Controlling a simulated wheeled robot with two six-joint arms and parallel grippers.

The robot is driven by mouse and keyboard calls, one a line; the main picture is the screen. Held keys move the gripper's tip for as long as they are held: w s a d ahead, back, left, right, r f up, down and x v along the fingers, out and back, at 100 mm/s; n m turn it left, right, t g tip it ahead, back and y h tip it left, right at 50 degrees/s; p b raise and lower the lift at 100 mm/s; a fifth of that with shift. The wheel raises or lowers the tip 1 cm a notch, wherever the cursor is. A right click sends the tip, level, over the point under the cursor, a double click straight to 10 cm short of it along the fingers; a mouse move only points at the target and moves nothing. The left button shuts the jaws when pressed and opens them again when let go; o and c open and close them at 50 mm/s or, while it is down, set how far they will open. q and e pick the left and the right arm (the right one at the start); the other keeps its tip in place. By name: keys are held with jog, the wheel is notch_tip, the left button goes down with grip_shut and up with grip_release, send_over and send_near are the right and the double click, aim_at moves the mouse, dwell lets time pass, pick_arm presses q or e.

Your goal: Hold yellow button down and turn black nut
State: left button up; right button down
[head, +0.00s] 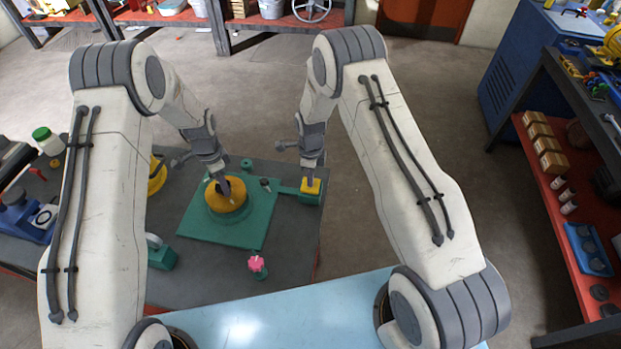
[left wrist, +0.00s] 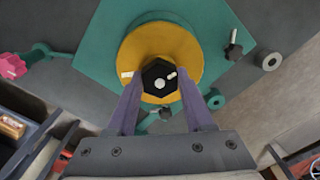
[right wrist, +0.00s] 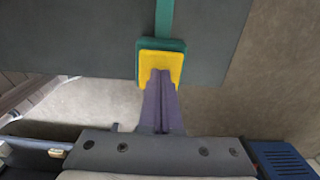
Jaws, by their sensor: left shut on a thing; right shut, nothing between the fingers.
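The black nut (left wrist: 159,76) is a hexagon on top of a round yellow disc (head: 226,198), which sits on a teal base (head: 203,229). My left gripper (head: 220,178) is shut on the nut, one finger on each side, as the left wrist view (left wrist: 159,92) shows. The yellow button (head: 311,186) is a square on a teal block at the end of a teal arm, right of the base. My right gripper (head: 310,181) is shut and empty, its fingertips at the button's top; the right wrist view (right wrist: 160,75) shows them over the button (right wrist: 162,66).
A pink knob (head: 257,265) stands in front of the base. A dark lever knob (left wrist: 233,51) and a grey ring (left wrist: 268,61) lie near the disc. The dark table (head: 292,239) ends just right of the button. A red-shelved rack stands further right.

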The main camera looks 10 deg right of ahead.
pick_arm(q)
jog(key=o, duration=1.4)
jog(key=shift+f, duration=0.15)
jog(key=m, duration=0.7)
jog(key=shift+m, duration=0.4)
jog(key=m, duration=0.7)
jog(key=shift+r, duration=0.25)
